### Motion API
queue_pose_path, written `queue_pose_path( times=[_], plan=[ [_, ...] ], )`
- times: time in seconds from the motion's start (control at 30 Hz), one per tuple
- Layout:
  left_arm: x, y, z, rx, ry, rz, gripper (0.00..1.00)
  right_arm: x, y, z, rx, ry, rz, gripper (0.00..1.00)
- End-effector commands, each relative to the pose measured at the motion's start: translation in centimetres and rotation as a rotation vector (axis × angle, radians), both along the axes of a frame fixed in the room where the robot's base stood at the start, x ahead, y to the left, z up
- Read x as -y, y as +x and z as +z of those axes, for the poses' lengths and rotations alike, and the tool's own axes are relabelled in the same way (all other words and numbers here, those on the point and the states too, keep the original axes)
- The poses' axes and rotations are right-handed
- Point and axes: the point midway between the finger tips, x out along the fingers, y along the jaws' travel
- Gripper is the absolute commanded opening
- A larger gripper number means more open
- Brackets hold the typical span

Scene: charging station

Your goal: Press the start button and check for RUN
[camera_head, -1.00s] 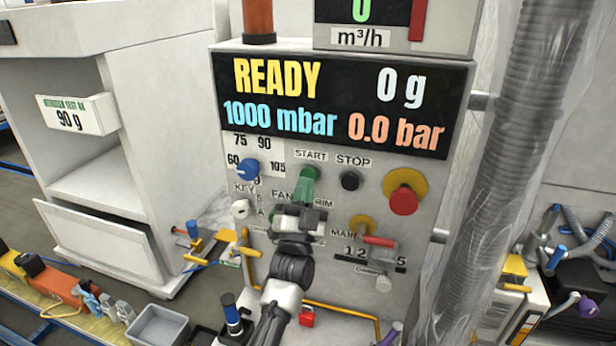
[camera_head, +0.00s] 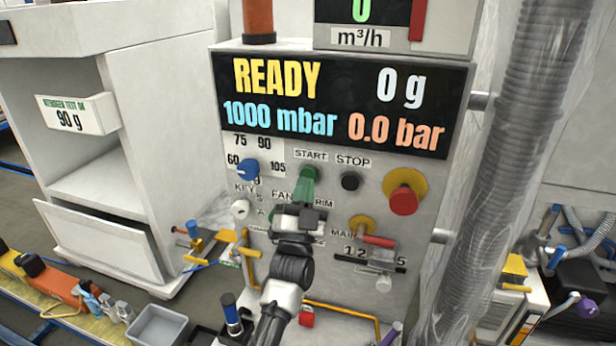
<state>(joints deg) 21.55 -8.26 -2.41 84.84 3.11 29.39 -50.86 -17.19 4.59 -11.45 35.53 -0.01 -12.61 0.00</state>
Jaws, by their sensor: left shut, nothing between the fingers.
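The display (camera_head: 343,103) on the white control panel reads READY, 0 g, 1000 mbar and 0.0 bar. The START label (camera_head: 311,155) sits just below it. The green start button (camera_head: 309,174) is under that label, its lower part covered by my gripper. My left gripper (camera_head: 306,196) is shut and empty, its green-looking fingers pointing up at the start button. I cannot tell whether the fingertips touch the button. The black STOP button (camera_head: 350,181) is to the right. My right gripper is not in view.
A red emergency button (camera_head: 404,200) on a yellow plate is at the panel's right. A blue knob (camera_head: 248,169) and a key switch (camera_head: 240,209) are at its left. A red-handled main switch (camera_head: 378,241) is lower right. A clear hose (camera_head: 490,170) stands beside the panel.

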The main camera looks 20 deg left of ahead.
Motion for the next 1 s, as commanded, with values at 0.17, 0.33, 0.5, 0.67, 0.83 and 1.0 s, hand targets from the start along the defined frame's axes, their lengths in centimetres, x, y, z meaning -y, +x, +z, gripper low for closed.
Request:
queue_pose_path(
  times=[0.17,0.33,0.5,0.67,0.83,1.0],
  plan=[
    [0.0,0.0,0.0,0.000,0.000,0.000,0.00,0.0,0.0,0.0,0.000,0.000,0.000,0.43],
    [0.0,0.4,-0.1,0.001,0.000,0.000,0.00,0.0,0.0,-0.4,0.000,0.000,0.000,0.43],
    [0.0,0.9,0.0,0.000,0.000,0.000,0.00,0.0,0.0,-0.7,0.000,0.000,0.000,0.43],
    [0.0,0.9,0.0,0.000,0.000,0.000,0.00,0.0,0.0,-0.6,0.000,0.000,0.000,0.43],
    [0.0,0.9,0.0,0.000,0.000,0.000,0.00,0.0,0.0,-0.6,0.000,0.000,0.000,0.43],
    [0.0,1.0,0.0,0.000,0.000,0.000,0.00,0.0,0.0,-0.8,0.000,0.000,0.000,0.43]
  ],
)
